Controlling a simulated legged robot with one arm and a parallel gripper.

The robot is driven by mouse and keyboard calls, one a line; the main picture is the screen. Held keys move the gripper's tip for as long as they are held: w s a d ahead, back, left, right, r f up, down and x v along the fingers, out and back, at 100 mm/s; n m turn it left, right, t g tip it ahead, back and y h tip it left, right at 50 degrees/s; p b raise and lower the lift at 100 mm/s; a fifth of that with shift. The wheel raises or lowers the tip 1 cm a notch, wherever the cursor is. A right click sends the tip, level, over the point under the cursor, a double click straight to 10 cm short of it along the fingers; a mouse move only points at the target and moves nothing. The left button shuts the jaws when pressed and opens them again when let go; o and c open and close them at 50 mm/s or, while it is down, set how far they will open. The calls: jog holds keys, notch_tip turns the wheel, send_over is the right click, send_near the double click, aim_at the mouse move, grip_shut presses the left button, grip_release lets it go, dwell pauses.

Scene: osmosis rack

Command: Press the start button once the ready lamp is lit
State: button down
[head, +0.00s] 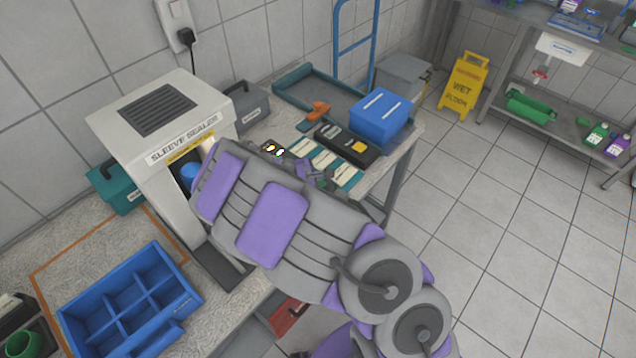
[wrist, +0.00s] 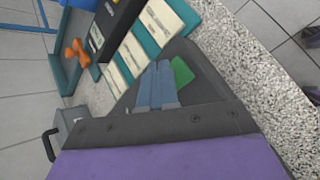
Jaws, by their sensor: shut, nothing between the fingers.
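The white sleeve sealer (head: 165,115) stands on the bench at the left in the head view, partly covered by my arm. A small dark panel (head: 272,150) with two small bright lamps shows just beyond my arm. The right lamp (head: 280,153) looks greenish-white; I cannot tell for sure which lamp is the ready lamp. I cannot make out the start button. My gripper (head: 316,174) is shut and empty, low over the bench near the teal-edged cards. In the wrist view its blue-grey fingers (wrist: 160,72) lie together, beside a green patch (wrist: 182,72) I cannot identify.
Several cream cards on teal holders (head: 322,160) lie beside a black device (head: 348,145) and a blue box (head: 380,118). A teal tray (head: 292,80) with an orange tool (head: 318,110) is behind. A blue divided bin (head: 130,300) sits front left.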

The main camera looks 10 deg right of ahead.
jog(key=shift+f, duration=0.1)
jog(key=shift+f, duration=0.25)
jog(key=shift+f+b, duration=0.35)
jog(key=shift+b, duration=0.05)
dwell(0.8)
dwell(0.4)
jog(key=shift+r+p, duration=0.7)
jog(key=shift+r, duration=0.1)
jog(key=shift+r, duration=0.1)
notch_tip(320, 180, up, 5)
jog(key=p, duration=0.4)
jog(key=shift+d, duration=0.1)
